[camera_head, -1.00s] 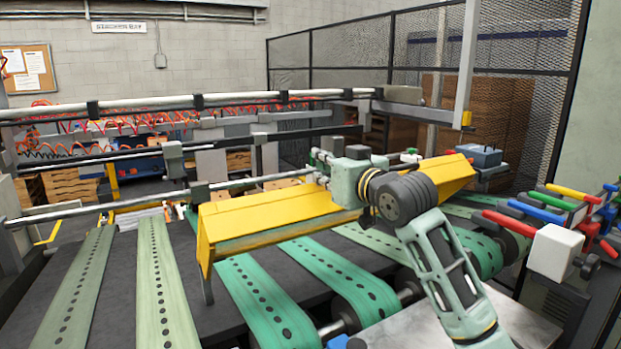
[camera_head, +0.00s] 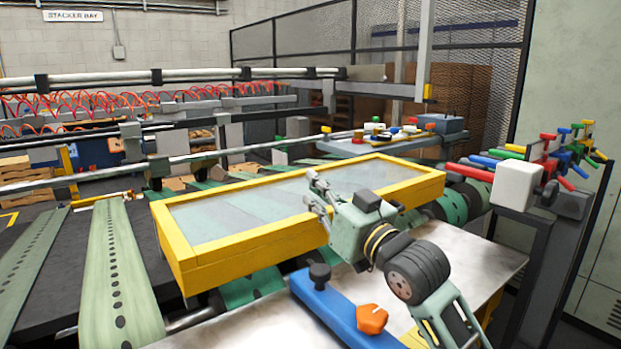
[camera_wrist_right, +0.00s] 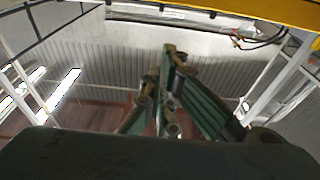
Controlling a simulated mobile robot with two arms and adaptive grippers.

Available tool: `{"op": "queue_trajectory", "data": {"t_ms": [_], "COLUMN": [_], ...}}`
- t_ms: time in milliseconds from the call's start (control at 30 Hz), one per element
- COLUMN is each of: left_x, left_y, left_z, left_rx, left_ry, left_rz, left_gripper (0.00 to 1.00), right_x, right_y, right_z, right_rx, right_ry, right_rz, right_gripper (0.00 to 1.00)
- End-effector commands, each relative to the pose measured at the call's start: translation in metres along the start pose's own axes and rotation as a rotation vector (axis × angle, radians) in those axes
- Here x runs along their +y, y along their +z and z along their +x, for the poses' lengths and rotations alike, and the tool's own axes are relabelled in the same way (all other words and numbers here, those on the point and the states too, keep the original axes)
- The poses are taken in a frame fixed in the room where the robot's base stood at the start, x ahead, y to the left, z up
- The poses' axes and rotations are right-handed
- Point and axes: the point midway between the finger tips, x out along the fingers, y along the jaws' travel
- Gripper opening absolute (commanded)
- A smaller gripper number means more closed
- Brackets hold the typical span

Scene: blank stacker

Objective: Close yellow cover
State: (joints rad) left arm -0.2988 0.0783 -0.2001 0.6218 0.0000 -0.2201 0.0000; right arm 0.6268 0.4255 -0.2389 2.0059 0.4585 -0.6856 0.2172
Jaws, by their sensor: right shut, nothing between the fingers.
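The yellow cover (camera_head: 222,250) is a long yellow frame with a clear panel. In the head view it lies nearly flat across the green belts, its front side facing me. Whether it rests fully on its support I cannot tell. My right gripper (camera_head: 318,192) is at the cover's front edge, right of its middle, with its fingertips overlapping the rim in the picture. Contact is unclear. The gripper is shut and empty; its fingers also show in the right wrist view (camera_wrist_right: 165,95), with a yellow edge at the top. My left gripper is not in view.
A blue bar (camera_head: 335,312) with a black knob and an orange knob (camera_head: 371,319) lies in front of the cover. A white box (camera_head: 517,186) with coloured handles stands at the right. Bare metal plate (camera_head: 482,262) shows beside my arm. Rails (camera_head: 195,160) run behind.

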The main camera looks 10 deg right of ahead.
Motion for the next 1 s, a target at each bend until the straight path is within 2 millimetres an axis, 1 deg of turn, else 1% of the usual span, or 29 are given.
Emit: {"op": "queue_trajectory", "data": {"t_ms": [33, 233, 700, 867, 1000], "left_x": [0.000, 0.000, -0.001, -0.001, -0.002], "left_y": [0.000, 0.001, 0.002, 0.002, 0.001], "left_z": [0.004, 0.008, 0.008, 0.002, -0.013], "left_rx": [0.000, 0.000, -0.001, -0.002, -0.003], "left_ry": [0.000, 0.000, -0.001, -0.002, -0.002], "left_rz": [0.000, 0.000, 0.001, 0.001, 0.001], "left_gripper": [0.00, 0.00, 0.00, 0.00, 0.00], "right_x": [0.000, 0.001, 0.001, 0.001, 0.002], "right_y": [0.008, 0.017, 0.018, 0.013, -0.001], "right_z": [-0.003, -0.008, -0.009, -0.007, -0.001], "right_rx": [-0.001, -0.001, 0.000, 0.000, 0.001], "right_ry": [0.001, 0.001, 0.001, 0.001, 0.001], "right_rz": [0.000, 0.000, -0.001, -0.001, -0.001], "right_gripper": [0.00, 0.00, 0.00, 0.00, 0.00]}}
